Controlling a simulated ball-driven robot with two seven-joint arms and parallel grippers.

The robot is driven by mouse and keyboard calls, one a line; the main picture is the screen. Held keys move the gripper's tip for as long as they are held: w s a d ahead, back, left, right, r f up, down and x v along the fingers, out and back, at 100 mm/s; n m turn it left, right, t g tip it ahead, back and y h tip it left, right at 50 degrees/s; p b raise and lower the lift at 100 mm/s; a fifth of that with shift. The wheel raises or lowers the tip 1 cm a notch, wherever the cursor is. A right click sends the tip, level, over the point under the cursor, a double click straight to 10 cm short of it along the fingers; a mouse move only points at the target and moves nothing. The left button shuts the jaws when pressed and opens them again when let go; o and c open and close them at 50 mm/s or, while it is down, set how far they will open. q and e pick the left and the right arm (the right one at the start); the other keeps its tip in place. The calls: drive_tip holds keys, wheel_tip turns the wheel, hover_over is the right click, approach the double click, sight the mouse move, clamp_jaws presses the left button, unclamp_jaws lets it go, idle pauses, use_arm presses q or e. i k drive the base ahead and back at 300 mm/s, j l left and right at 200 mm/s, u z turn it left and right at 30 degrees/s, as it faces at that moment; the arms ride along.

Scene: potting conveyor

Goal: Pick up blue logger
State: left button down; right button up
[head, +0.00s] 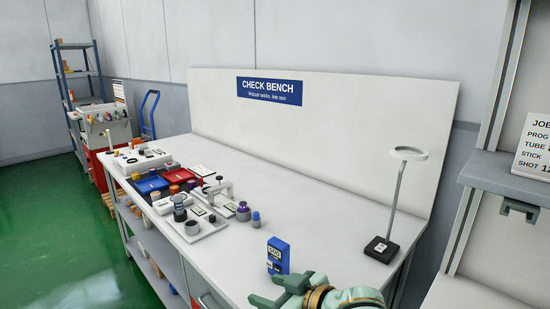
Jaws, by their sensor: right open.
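The blue logger (278,255) stands upright near the front edge of the white check bench (330,210). It has a small display near its top and pale markings below. My right gripper (264,289) comes in from the bottom right, its teal fingers apart and empty. It is just in front of the logger, and its upper finger overlaps the logger's lower part in the picture. I cannot tell whether they touch. My left gripper is not in view.
A ring lamp (396,185) on a dark base stands right of the logger. Left are small knobs (243,210), a white fixture plate (205,227), a blue bin (151,185) and a red bin (179,176). The bench is clear behind the logger, up to the back panel (330,130).

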sight(278, 251)
drive_tip(key=k+j, duration=0.25)
drive_tip(key=j, duration=0.15)
drive_tip(key=k+j, duration=0.55)
drive_tip(key=j, duration=0.25)
drive_tip(key=k+j, duration=0.3)
drive_tip(key=j, duration=0.15)
